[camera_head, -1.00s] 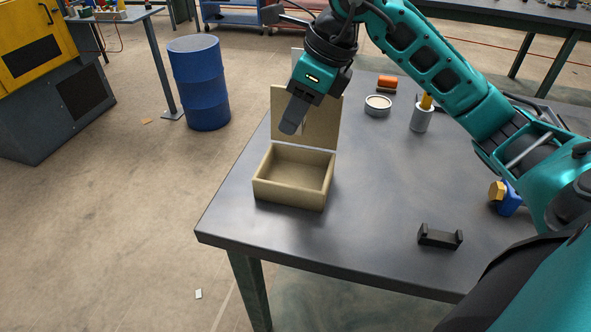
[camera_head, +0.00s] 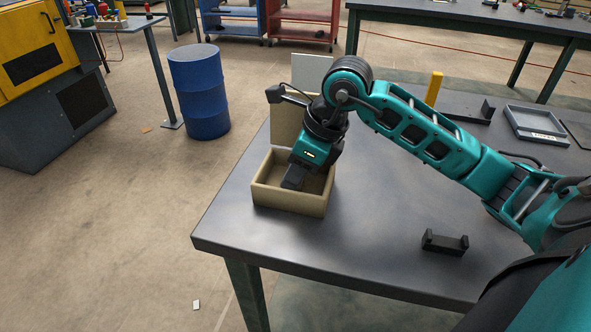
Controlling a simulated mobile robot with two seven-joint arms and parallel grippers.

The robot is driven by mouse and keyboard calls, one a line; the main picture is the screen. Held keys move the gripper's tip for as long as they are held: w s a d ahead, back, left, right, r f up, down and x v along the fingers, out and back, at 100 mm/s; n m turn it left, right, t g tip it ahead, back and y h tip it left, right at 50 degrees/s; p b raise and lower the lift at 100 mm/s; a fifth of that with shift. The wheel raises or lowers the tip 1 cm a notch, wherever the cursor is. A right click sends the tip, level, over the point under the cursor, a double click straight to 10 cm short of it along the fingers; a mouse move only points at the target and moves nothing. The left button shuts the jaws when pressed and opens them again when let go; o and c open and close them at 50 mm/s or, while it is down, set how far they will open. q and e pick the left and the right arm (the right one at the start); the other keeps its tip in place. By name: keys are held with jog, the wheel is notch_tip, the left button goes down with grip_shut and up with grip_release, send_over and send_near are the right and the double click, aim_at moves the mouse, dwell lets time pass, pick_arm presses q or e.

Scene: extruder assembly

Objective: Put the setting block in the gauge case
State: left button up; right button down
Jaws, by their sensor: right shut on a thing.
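The gauge case (camera_head: 288,201) is an open tan box with its lid (camera_head: 284,118) raised at the back, standing near the table's left edge. My right gripper (camera_head: 293,184) points down into the case, with its fingertips below the rim level. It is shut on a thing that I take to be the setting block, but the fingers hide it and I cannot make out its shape. Whether it touches the case floor cannot be told. My left gripper is not in view.
A black bracket-like holder (camera_head: 444,243) stands on the table (camera_head: 370,235) at the front right. A grey tray (camera_head: 535,124) lies at the back right. A blue drum (camera_head: 199,92) stands on the floor to the left. The table's front middle is clear.

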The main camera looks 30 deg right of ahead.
jog(key=shift+f, duration=0.15)
jog(key=c, duration=0.8)
grip_release()
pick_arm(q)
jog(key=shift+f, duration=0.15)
pick_arm(e)
jog(key=shift+r, duration=0.35)
pick_arm(q)
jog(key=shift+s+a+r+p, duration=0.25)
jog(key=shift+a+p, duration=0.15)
jog(key=shift+p, duration=0.3)
pick_arm(e)
jog(key=shift+v, duration=5.85)
jog(key=shift+s, duration=0.1)
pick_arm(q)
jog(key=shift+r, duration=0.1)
